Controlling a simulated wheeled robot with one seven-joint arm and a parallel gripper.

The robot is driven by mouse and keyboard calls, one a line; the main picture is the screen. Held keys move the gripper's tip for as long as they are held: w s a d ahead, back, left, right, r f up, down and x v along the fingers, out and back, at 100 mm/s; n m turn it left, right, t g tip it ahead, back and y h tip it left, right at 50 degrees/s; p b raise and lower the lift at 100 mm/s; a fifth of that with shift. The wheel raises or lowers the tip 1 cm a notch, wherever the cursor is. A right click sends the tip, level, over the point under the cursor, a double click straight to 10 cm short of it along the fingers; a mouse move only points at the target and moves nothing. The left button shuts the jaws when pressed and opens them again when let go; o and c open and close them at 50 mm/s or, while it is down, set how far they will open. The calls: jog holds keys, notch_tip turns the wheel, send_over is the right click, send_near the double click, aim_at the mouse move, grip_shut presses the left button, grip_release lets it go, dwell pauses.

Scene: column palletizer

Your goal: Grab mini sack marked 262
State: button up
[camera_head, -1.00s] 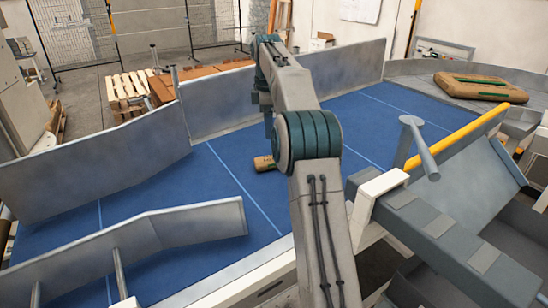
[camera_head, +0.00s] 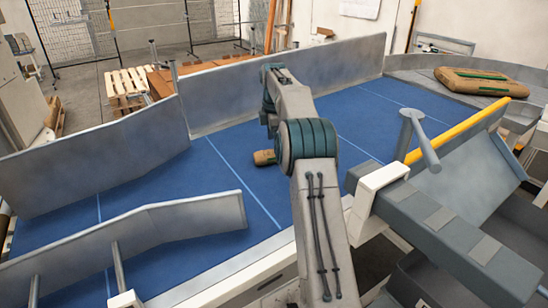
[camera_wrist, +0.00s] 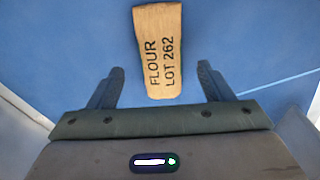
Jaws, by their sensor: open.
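The mini sack (camera_wrist: 159,50) is a small tan bag printed "FLOUR LOT 262". It lies on the blue belt, and the wrist view shows it nearly upright in the picture. My gripper (camera_wrist: 160,80) is open, with its two fingers apart to the left and right of the sack's lower end. In that view the fingertips appear level with the printed end, and no finger touches the sack. In the head view the sack (camera_head: 264,157) shows just left of my arm's elbow, partly hidden by the arm. My gripper is hidden there behind my arm.
The blue belt (camera_head: 90,235) has grey metal side walls (camera_head: 280,85) and is otherwise mostly clear. A large brown sack (camera_head: 480,82) lies on the grey surface at the back right. A yellow bar (camera_head: 465,130) and a grey post (camera_head: 415,135) stand at the right.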

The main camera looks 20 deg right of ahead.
aim_at(273, 156)
jog(key=shift+f+p, duration=0.5)
jog(key=shift+f, duration=2.1)
jog(key=c, duration=1.1)
